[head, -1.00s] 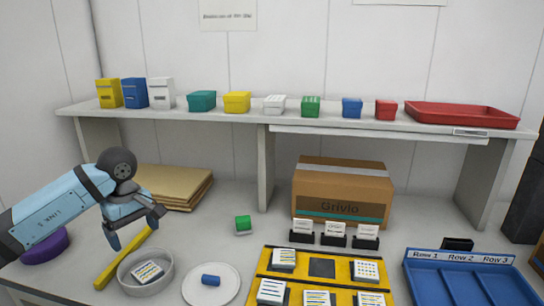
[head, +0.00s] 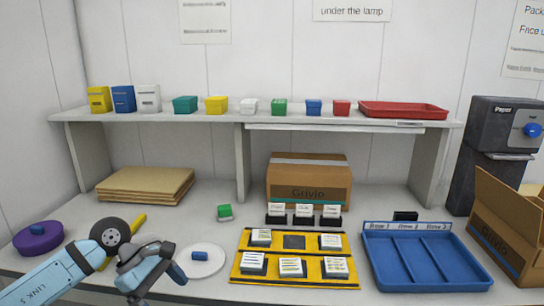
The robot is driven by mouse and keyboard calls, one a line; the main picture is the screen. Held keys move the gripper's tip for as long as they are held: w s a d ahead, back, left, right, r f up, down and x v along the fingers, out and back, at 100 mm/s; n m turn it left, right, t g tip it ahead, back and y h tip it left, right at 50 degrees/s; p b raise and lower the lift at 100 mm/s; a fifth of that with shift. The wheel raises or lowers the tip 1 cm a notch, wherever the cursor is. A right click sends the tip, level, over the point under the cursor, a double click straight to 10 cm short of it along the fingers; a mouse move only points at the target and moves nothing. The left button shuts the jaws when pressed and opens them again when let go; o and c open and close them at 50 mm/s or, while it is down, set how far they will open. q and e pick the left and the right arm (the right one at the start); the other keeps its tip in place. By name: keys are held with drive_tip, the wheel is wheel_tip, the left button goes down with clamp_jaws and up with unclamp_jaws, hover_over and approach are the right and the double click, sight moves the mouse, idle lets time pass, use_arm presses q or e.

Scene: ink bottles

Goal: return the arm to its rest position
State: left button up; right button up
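My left arm (head: 55,282) comes in from the lower left. Its gripper (head: 158,286) is low in the picture, left of the white round lid (head: 208,266) with a blue knob. The fingers look spread apart, with nothing seen between them. The arm and gripper cover most of the spot where the round dish stood, and partly hide a yellow bar (head: 138,222) on the table. My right gripper is not in view.
A yellow board (head: 294,282) with several label blocks lies mid-table, with a blue divided tray (head: 420,262) to its right. A purple round piece (head: 38,238) is far left. A shelf (head: 215,117) with small boxes stands behind. An open carton (head: 510,225) is at right.

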use_arm(q)
drive_tip(key=s+d+n+t+h, duration=0.2)
drive_tip(key=s+d+n+h, duration=0.6)
drive_tip(key=d+n+h, duration=0.4)
drive_tip(key=s+a+f+m+t+y, duration=0.4)
drive_tip(key=s+f+m+t+y, duration=0.3)
drive_tip(key=f+m, duration=0.6)
drive_tip(key=s+a+f+m+t+y, duration=0.4)
drive_tip(key=s+f+m+y, duration=0.3)
drive_tip(key=m, duration=0.9)
wheel_tip(320, 180, up, 15)
drive_tip(key=a+y+p, duration=0.1)
drive_tip(key=p, duration=2.2)
drive_tip(key=shift+s+a+g+y, duration=0.3)
drive_tip(key=shift+s+y, duration=0.1)
drive_tip(key=shift+s, duration=0.05)
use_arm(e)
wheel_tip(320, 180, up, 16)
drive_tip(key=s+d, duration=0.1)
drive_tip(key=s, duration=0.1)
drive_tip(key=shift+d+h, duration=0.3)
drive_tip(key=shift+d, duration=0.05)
